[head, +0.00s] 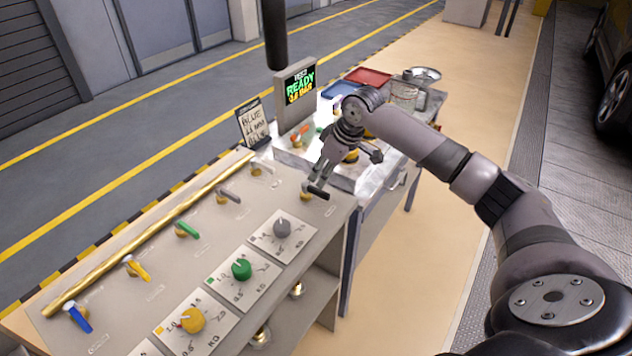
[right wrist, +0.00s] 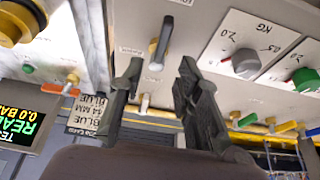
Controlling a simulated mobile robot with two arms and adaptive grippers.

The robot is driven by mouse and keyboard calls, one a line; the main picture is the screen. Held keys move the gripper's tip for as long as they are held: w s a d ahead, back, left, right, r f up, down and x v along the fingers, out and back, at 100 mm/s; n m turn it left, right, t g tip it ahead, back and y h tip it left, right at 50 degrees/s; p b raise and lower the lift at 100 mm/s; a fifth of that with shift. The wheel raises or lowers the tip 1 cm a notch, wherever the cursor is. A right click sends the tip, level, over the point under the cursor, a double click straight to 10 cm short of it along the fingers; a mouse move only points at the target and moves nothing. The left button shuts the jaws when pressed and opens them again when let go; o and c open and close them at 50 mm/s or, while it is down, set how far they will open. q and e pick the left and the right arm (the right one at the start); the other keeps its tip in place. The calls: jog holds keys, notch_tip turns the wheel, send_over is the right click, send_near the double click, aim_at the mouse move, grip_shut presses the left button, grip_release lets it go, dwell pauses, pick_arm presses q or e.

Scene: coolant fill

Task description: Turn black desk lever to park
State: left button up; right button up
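The black lever (head: 316,193) sits on a brass post near the far right corner of the sloping desk panel. In the right wrist view the black lever (right wrist: 163,36) stands just beyond and between my fingertips, with a small label beside its base. My right gripper (head: 320,177) is directly over the lever in the head view. In the right wrist view my right gripper (right wrist: 158,72) has its two fingers apart with nothing between them. I cannot tell whether a fingertip touches the lever. The lettering by the lever is too small to read. My left gripper is not in view.
Blue (head: 78,317), yellow (head: 136,268), green (head: 187,229) and grey (head: 229,196) levers line the panel below a brass pipe (head: 150,230). Dial knobs, including a grey one (head: 281,228), sit nearer.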

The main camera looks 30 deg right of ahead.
aim_at(315, 187)
jog(key=x, duration=0.4)
jog(key=shift+a+f+p, duration=0.1)
jog(key=shift+f+p, duration=0.15)
jog(key=shift+p, duration=0.1)
jog(key=shift+w+f, duration=0.25)
jog(key=shift+f, duration=0.5)
jog(key=shift+a, duration=0.1)
jog(key=c, duration=0.7)
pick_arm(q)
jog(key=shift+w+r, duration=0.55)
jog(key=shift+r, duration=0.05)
pick_arm(e)
jog(key=shift+w, duration=0.1)
grip_shut()
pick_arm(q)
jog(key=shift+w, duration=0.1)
